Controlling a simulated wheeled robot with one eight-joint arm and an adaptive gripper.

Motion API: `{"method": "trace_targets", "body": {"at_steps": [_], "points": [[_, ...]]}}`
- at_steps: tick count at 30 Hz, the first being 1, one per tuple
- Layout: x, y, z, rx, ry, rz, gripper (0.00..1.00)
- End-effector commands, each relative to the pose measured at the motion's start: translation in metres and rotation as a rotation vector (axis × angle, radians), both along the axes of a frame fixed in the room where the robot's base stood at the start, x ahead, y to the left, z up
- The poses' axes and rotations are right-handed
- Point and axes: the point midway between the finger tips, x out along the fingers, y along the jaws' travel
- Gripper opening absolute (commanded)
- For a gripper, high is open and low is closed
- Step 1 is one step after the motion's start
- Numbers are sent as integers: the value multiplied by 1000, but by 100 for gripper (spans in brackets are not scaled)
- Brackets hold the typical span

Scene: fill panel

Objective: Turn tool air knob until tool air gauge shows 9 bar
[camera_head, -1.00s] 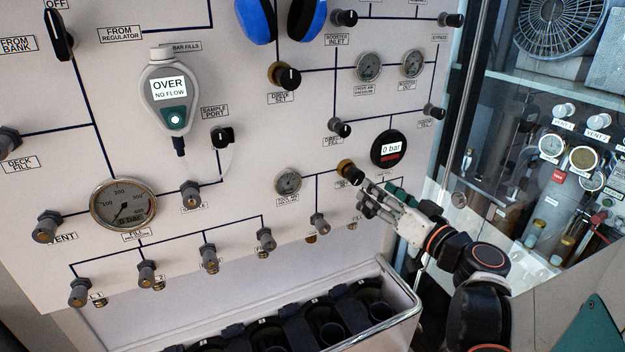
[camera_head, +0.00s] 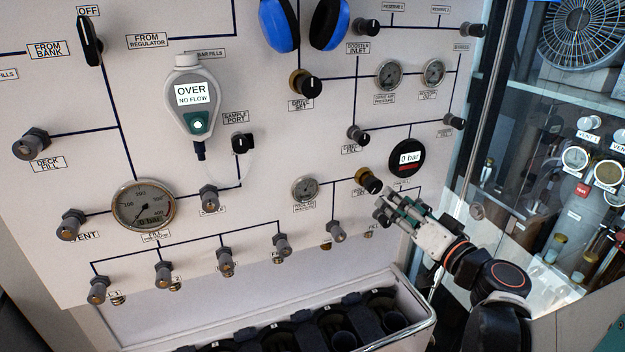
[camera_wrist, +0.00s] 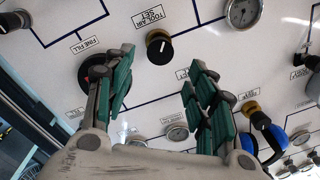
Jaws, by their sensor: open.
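The tool air set knob (camera_head: 368,181) is a black cap on a brass base, on the lower right of the panel. In the wrist view the knob (camera_wrist: 158,47), with a white mark and its TOOL AIR SET label, shows between and beyond my fingers. The tool air gauge (camera_head: 305,190) is a small round dial left of the knob in the head view; its needle is too small to read. The dial beside the knob in the wrist view (camera_wrist: 243,12) is cut by the frame edge. My gripper (camera_head: 392,207) is open and empty, just lower right of the knob, apart from it.
A black round display (camera_head: 406,157) reading 0 bar sits above right of the knob. The drive set knob (camera_head: 305,84) is higher up. Small valves (camera_head: 336,232) line the panel below. A bin (camera_head: 425,315) juts out beneath, and a glass cabinet (camera_head: 575,190) stands at right.

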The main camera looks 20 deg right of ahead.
Motion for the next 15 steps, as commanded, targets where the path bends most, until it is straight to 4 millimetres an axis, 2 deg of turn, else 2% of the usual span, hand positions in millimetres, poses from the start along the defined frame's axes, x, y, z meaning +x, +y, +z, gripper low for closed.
{"method": "trace_targets", "body": {"at_steps": [15], "points": [[-31,10,-1,1178,59,-68,51]]}}
